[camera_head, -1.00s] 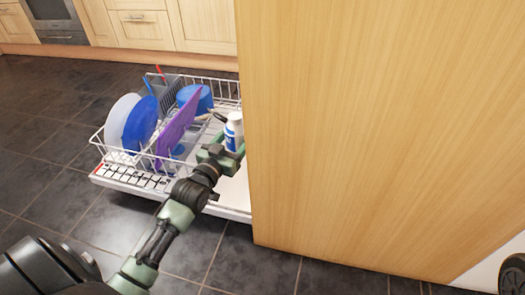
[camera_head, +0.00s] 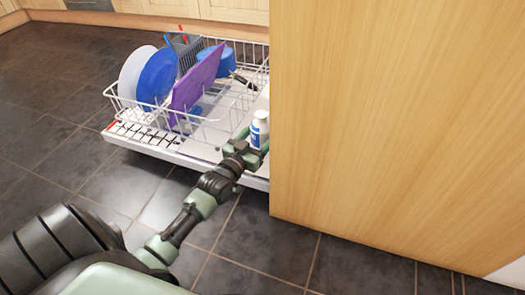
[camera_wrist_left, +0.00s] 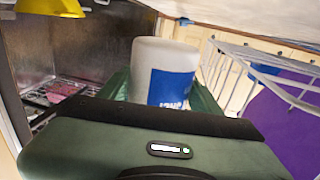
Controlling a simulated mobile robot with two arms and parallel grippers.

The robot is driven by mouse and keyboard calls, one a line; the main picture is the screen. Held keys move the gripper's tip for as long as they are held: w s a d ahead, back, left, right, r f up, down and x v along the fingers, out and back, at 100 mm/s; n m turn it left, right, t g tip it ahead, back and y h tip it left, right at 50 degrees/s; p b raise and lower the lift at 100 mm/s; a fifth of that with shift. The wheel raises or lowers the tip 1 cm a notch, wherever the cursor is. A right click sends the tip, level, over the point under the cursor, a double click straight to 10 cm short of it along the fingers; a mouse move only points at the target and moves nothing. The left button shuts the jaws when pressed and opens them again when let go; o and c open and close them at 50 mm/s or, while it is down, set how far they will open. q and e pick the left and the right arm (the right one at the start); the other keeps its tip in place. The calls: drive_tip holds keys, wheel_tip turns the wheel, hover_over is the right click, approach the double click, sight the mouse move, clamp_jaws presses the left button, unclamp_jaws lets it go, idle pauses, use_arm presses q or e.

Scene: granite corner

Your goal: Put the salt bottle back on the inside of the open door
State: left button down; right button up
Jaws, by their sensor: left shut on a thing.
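The salt bottle (camera_head: 260,129) is white with a blue label and looks upright in the head view, beside the wooden panel's edge. My left gripper (camera_head: 243,145) is shut on it. In the left wrist view the bottle (camera_wrist_left: 165,68) stands between the green fingers of my left gripper (camera_wrist_left: 162,98), its lower part hidden behind the gripper body. The open dishwasher door (camera_head: 196,150) lies flat with its white inside up, under the bottle. I cannot tell whether the bottle touches it. My right gripper is not in view.
The pulled-out white rack (camera_head: 215,124) holds a white plate (camera_head: 133,72), a blue plate (camera_head: 157,76), a purple board (camera_head: 198,80) and a blue bowl (camera_head: 215,62). A tall wooden panel (camera_head: 400,120) closes off the right. Dark floor tiles (camera_head: 60,110) are clear at left.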

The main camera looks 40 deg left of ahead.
use_arm(q)
wheel_tip(320, 180, down, 4)
drive_tip(key=b, duration=0.3)
drive_tip(key=shift+r, duration=0.15)
drive_tip(key=shift+c, duration=1.5)
unclamp_jaws()
drive_tip(key=shift+f, duration=0.3)
drive_tip(key=shift+r, duration=0.15)
drive_tip(key=shift+s+r+p, duration=0.1)
drive_tip(key=shift+s+p, duration=0.2)
drive_tip(key=shift+p, duration=0.1)
drive_tip(key=s+p, duration=0.6)
drive_tip(key=s, duration=0.5)
drive_tip(key=shift+s+d, duration=0.2)
drive_tip(key=shift+d, duration=0.2)
